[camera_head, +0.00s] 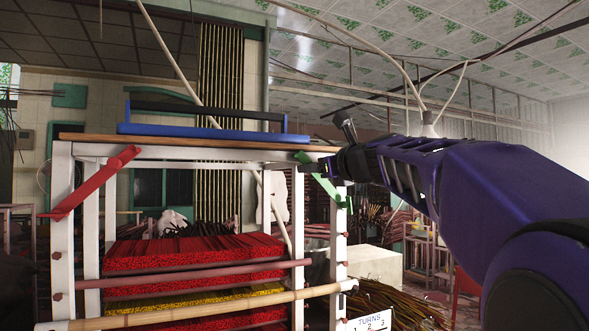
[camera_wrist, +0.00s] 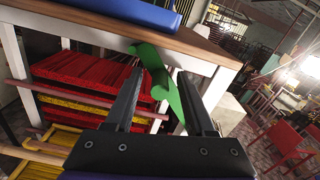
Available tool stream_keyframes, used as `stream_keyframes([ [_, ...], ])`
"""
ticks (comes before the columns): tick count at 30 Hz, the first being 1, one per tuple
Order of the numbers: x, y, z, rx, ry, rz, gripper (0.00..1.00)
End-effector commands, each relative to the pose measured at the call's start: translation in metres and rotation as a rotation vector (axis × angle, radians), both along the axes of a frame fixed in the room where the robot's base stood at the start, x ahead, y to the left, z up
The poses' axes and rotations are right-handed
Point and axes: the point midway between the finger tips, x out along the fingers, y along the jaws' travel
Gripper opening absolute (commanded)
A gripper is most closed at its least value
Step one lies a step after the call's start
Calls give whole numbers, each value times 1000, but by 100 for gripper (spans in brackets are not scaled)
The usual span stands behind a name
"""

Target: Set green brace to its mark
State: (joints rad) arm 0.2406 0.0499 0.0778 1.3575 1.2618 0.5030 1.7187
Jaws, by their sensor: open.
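The green brace (camera_head: 328,188) is a flat bar set aslant at the rack's right front post, running from upper left down to lower right. In the wrist view the green brace (camera_wrist: 159,78) has a rounded knob on its face and shows between my open fingers. My gripper (camera_wrist: 161,74) is open and empty, its fingertips near the upper part of the brace; I cannot tell if they touch it. In the head view my gripper (camera_head: 330,160) is at the rack's top right corner. I cannot make out a mark for the brace.
The white rack has a wooden top (camera_head: 190,141) bearing a blue, black-handled object (camera_head: 210,132). A red brace (camera_head: 95,182) slants at the left post. A sign reading TURNS 1 2 3 (camera_head: 370,320) stands lower right.

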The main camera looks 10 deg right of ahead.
Motion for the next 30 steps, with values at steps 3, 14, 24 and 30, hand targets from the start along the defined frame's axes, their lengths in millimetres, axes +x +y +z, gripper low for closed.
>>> stream_keyframes([
  [3, 0, 0, 0, 0, 0, -1, 55],
  [14, 0, 0, 0, 0, 0, -1, 28],
  [24, 0, 0, 0, 2, 0, -1, 0],
  [30, 0, 0, 0, 3, 1, -1, 0],
])
